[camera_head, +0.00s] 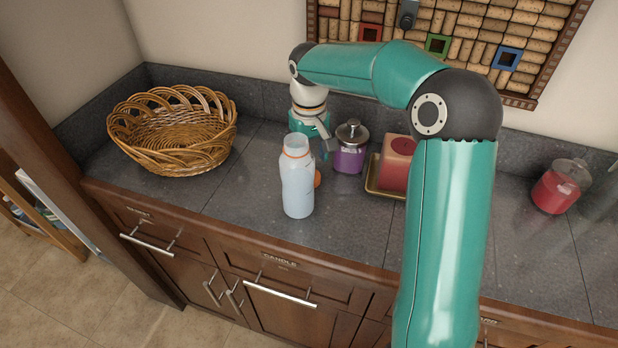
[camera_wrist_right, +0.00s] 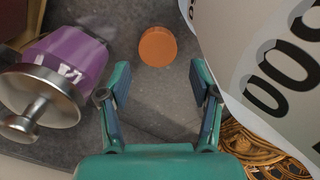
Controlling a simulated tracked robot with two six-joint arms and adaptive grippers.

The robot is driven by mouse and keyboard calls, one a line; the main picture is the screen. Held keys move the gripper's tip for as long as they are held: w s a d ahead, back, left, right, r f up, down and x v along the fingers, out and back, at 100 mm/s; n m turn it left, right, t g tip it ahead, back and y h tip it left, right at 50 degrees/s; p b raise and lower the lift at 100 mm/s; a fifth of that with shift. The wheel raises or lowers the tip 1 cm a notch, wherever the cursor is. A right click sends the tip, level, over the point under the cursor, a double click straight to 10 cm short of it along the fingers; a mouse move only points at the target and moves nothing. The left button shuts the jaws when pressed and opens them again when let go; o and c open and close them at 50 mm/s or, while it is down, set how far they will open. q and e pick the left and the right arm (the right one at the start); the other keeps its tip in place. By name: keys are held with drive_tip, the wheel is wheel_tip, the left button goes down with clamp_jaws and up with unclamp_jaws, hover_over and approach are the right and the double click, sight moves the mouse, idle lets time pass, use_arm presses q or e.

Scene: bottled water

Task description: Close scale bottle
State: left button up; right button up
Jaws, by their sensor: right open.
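A pale bottle (camera_head: 297,190) with an orange band at its neck stands upright on the dark counter. Its white side with large black markings (camera_wrist_right: 275,60) fills the right of the wrist view. An orange cap (camera_wrist_right: 157,46) lies on the counter beside the bottle. In the head view the cap (camera_head: 317,178) is partly hidden behind the bottle. My right gripper (camera_wrist_right: 160,80) is open and empty, pointing down with the cap ahead between its fingers. In the head view it is behind the bottle, with its fingers partly hidden. My left gripper is in neither view.
A purple jar (camera_head: 349,158) with a metal lid stands right of the bottle, close to my gripper. A red candle (camera_head: 397,160) on a gold tray (camera_head: 372,184) is further right. A wicker basket (camera_head: 172,135) is at the left. A red jar (camera_head: 556,192) stands far right.

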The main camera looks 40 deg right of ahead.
drive_tip(key=shift+f, duration=0.1)
wheel_tip(320, 180, down, 5)
drive_tip(key=shift+s+d+p, duration=0.1)
drive_tip(key=shift+d+p, duration=0.05)
drive_tip(key=shift+p, duration=0.35)
drive_tip(key=c, duration=0.4)
